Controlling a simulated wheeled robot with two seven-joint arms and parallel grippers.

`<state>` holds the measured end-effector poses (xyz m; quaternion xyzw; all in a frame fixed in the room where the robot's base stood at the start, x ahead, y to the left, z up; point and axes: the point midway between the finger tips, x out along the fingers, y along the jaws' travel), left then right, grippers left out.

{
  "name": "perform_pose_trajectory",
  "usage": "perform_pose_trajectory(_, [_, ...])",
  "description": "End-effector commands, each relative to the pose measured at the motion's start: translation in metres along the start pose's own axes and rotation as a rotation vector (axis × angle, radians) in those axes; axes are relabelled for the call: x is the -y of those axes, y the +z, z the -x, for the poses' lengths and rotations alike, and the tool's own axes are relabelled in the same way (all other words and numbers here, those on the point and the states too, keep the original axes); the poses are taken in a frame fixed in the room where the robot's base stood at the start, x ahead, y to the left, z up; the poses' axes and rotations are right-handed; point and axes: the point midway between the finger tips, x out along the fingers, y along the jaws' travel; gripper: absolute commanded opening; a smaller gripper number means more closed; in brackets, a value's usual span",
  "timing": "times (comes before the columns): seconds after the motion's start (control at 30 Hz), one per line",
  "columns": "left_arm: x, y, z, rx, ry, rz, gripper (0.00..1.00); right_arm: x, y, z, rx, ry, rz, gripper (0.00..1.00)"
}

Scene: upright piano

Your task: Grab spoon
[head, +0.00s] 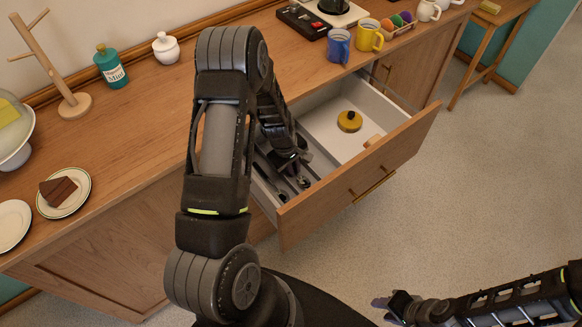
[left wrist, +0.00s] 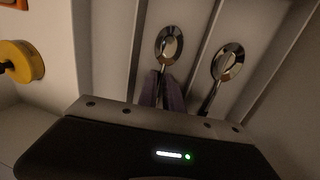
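My left arm reaches down into the open drawer (head: 401,153). My left gripper (head: 302,172) is low over the cutlery compartments. In the left wrist view its fingers (left wrist: 163,88) are close together on the handle of a shiny metal spoon (left wrist: 169,43), whose bowl points away from the gripper. A second spoon (left wrist: 228,62) lies in the compartment to the right, apart from the fingers. Small spoon ends (head: 304,181) show in the head view, partly hidden by my arm. My right gripper (head: 381,310) is outside the drawer, over the floor, its fingers apart and empty.
A yellow round object (head: 349,121) lies in the drawer's wide compartment. Thin dividers (left wrist: 205,45) run beside the spoons. Blue mug (head: 339,46) and yellow mug (head: 369,35) stand on the counter above. A cake plate (head: 79,203) is at the left. The floor ahead is clear.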

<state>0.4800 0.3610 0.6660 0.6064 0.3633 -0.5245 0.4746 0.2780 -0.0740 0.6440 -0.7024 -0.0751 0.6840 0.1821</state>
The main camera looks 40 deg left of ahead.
Motion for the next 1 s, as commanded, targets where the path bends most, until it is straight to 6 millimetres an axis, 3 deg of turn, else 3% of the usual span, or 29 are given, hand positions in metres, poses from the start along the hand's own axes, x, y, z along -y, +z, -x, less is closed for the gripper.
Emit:
perform_pose_trajectory(0.53, [0.0000, -0.0004, 0.0004, -0.001, 0.000, 0.000, 0.10, -0.0001, 0.0002, -0.0002, 0.000, 0.000, 0.000, 0.36])
perform_pose_trajectory(0.67, [0.0000, -0.0004, 0.0004, -0.001, 0.000, 0.000, 0.00, -0.0001, 0.0002, -0.0002, 0.000, 0.000, 0.000, 0.36])
perform_pose_trajectory(1.0, [0.0000, -0.0004, 0.0004, -0.001, 0.000, 0.000, 0.00, -0.0001, 0.0001, -0.0002, 0.000, 0.000, 0.000, 0.36])
